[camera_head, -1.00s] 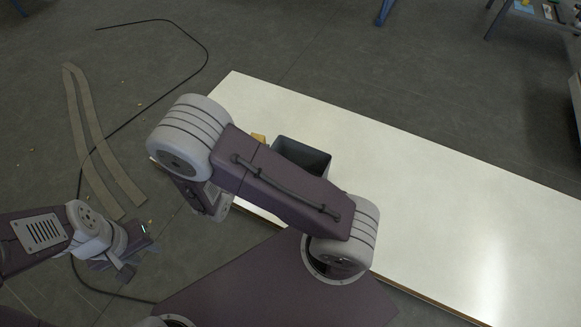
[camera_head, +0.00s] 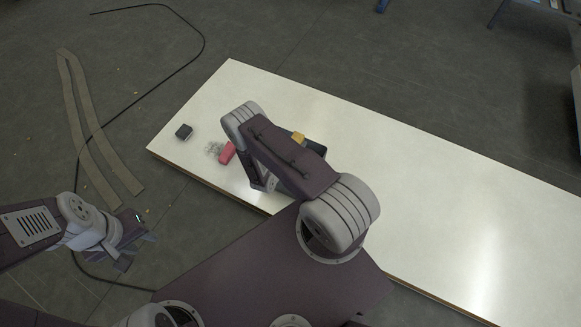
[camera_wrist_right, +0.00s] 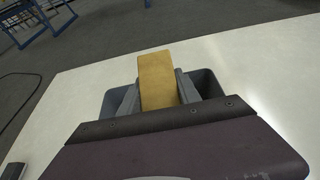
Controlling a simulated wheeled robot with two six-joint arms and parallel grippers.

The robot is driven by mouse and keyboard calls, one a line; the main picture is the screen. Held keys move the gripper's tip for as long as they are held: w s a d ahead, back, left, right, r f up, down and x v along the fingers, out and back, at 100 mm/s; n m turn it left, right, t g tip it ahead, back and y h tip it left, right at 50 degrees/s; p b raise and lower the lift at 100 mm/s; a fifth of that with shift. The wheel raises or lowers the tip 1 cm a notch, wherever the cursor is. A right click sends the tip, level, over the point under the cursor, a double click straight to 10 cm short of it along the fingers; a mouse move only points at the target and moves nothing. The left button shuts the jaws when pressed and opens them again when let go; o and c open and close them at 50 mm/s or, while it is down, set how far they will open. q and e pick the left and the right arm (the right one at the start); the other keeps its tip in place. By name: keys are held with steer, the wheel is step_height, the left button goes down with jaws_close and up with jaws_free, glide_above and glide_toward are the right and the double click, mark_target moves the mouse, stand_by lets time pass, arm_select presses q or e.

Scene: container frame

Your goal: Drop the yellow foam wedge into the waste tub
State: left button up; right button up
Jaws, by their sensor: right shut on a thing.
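The yellow foam wedge (camera_wrist_right: 157,80) is between the grey fingers of my right gripper (camera_wrist_right: 158,92), which is shut on it. The wedge (camera_head: 298,137) also shows in the head view, just past my right arm. The dark grey waste tub (camera_wrist_right: 207,82) is behind and below the wedge in the wrist view; the wedge appears over its opening, but its height is hard to judge. In the head view the tub (camera_head: 318,148) is mostly hidden by my right arm. My left gripper (camera_head: 138,247) is empty, off the table's left side, with its fingers apart.
The white table (camera_head: 430,180) is clear to the right. A red object (camera_head: 227,153), a greyish mesh-like item (camera_head: 213,148) and a dark block (camera_head: 184,131) lie at its left end. A black cable (camera_head: 150,90) and tan strips (camera_head: 90,140) lie on the floor.

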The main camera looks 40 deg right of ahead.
step_height(320, 180, down, 6)
steer(key=b, duration=0.5)
steer(key=shift+b, duration=0.35)
steer(key=o, duration=1.4)
steer(key=p+v, duration=0.4)
steer(key=v, duration=0.5)
steer(key=shift+a+p, duration=0.1)
steer(key=shift+p, duration=0.2)
